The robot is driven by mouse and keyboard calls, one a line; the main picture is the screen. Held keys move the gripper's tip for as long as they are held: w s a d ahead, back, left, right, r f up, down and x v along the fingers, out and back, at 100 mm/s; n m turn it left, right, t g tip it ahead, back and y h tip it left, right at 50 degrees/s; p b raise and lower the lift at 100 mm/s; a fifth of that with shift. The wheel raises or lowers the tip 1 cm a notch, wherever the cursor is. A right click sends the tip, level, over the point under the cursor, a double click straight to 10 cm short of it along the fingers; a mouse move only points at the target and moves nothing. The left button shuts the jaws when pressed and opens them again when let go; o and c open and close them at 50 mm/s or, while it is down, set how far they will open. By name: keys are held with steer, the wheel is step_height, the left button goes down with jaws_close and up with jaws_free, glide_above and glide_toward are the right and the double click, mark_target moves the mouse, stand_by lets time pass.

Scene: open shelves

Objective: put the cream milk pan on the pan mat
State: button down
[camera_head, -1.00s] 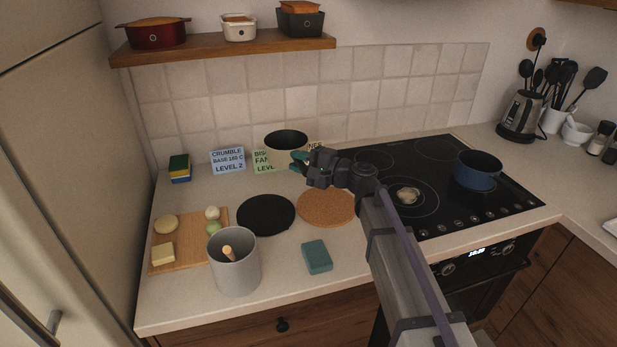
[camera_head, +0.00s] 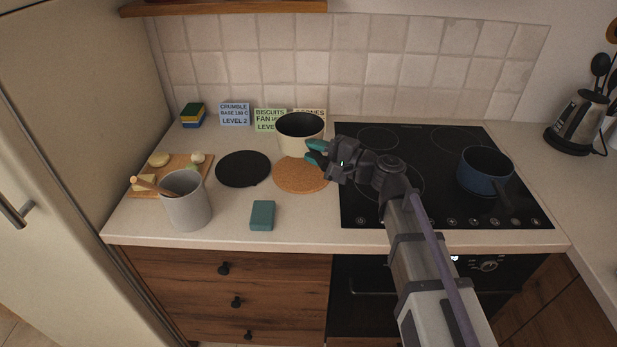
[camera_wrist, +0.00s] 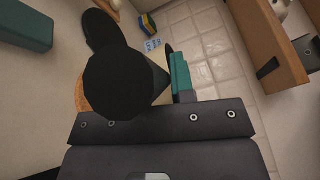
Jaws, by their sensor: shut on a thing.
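The cream milk pan (camera_head: 300,143), dark inside, is held by its side by my gripper (camera_head: 318,154), whose teal fingertips are shut on it. The pan looks upright, just behind the round cork mat (camera_head: 298,178); its height above the counter is hard to judge. A round black mat (camera_head: 243,169) lies left of the cork mat. Both mats are bare; I cannot tell which is the pan mat. In the wrist view the pan's dark interior (camera_wrist: 122,82) fills the middle, one teal finger (camera_wrist: 181,76) shows, and the cork mat (camera_wrist: 81,96) is mostly hidden.
Level cards (camera_head: 268,119) stand behind the pan. A teal block (camera_head: 262,215) lies at the front, with a grey crock (camera_head: 186,203) and a cutting board (camera_head: 190,185) to the left. The black hob (camera_head: 420,205) with a blue pot (camera_head: 485,172) is on the right.

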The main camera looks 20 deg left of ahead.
step_height(320, 180, down, 10)
steer(key=b, duration=0.8)
steer(key=shift+w+d+r, duration=0.1)
steer(key=shift+d+r, duration=0.05)
steer(key=shift+r, duration=0.35)
steer(key=shift+f, duration=0.2)
steer(key=c, duration=1)
jaws_free()
steer(key=shift+o, duration=0.2)
steer(key=shift+r+p, duration=0.3)
steer(key=d, duration=0.4)
steer(key=s+d, duration=0.1)
steer(key=d, duration=0.3)
steer(key=s+d, duration=0.1)
steer(key=d, duration=0.3)
steer(key=shift+f, duration=0.25)
